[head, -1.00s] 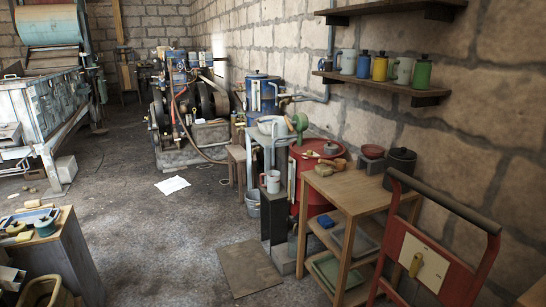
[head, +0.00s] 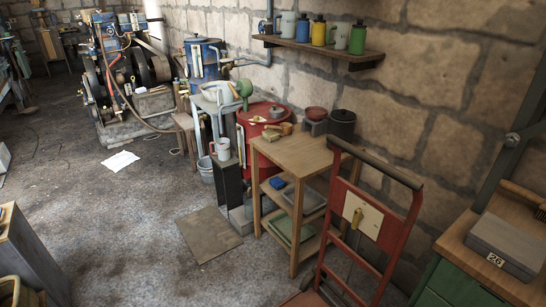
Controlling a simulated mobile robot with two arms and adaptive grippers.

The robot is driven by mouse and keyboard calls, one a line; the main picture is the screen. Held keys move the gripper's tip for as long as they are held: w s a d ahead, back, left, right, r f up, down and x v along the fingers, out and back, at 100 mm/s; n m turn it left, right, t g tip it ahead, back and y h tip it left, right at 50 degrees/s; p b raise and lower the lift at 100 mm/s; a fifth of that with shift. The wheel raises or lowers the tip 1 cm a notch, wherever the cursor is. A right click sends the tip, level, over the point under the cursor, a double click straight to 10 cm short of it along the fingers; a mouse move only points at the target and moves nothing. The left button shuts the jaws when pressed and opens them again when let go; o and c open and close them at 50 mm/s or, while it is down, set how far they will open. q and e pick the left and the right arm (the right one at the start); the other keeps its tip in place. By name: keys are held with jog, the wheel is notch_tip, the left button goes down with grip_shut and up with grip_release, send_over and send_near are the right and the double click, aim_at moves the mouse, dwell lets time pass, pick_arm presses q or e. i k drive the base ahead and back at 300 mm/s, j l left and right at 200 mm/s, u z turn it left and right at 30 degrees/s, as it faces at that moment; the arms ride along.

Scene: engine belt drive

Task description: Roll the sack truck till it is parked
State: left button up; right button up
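The sack truck (head: 348,225) has a red tubular frame, a dark top handle bar and a cream plate with a yellow part on it. It stands at the lower right of the head view, in front of the wooden shelf stand and close to the right wall. Neither of my grippers shows in the view, and nothing is seen holding the sack truck.
A wooden shelf stand (head: 296,157) is just behind the sack truck. A green cabinet with a wooden top (head: 447,258) stands at right, bearing a grey box (head: 508,243). A flat board (head: 208,234) lies on the floor. The floor at left centre (head: 110,220) is mostly clear.

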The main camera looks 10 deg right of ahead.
aim_at(390, 231)
jog(key=z, duration=1.05)
